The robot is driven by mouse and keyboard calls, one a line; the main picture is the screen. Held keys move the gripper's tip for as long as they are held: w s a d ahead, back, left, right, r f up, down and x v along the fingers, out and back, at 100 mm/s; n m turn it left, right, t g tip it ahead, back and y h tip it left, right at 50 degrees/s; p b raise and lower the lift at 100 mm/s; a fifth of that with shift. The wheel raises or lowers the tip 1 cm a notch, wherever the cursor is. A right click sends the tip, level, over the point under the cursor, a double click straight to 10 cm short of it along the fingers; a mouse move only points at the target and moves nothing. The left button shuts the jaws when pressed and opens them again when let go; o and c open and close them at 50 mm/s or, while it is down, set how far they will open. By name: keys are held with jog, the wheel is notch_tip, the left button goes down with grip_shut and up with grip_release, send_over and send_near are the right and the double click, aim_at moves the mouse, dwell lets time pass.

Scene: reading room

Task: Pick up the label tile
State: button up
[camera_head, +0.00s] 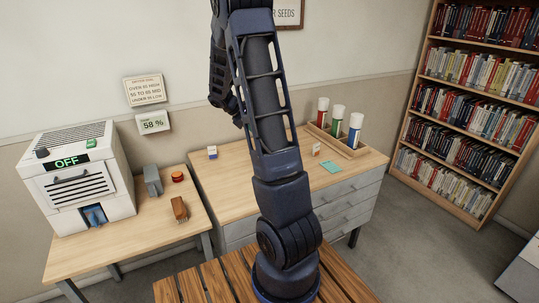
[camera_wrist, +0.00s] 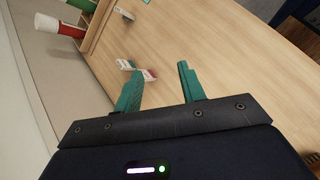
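My gripper (camera_wrist: 160,70) shows in the wrist view with its two teal fingers spread apart. A small white piece with a red band (camera_wrist: 149,75) lies on the desk, seen between the fingertips, nearer the left one. A small white and teal piece (camera_wrist: 125,64) lies beside it; I cannot tell whether they touch. The white-and-red piece looks like the label tile, though no lettering is legible. Nothing is visibly held. In the head view, my arm hides the gripper and this part of the desk.
A blue-marked white piece (camera_head: 212,152) stands left. The desk (camera_head: 225,185) is otherwise mostly clear.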

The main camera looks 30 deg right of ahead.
jog(key=w+d+f+n+h, duration=0.1)
jog(key=w+d+f+n, duration=0.1)
jog(key=w+f, duration=0.2)
jog(key=w+d+f+n+h, duration=0.2)
jog(key=w+f+n, duration=0.1)
jog(key=f, duration=0.4)
jog(key=w+d+f+n+h, duration=0.2)
jog(key=w+f+n, duration=0.1)
jog(key=w+f, duration=0.3)
jog(key=shift+f+t, duration=0.35)
jog(key=shift+t, duration=0.05)
jog(key=shift+x, duration=5.3)
jog(key=shift+s, duration=0.2)
grip_shut()
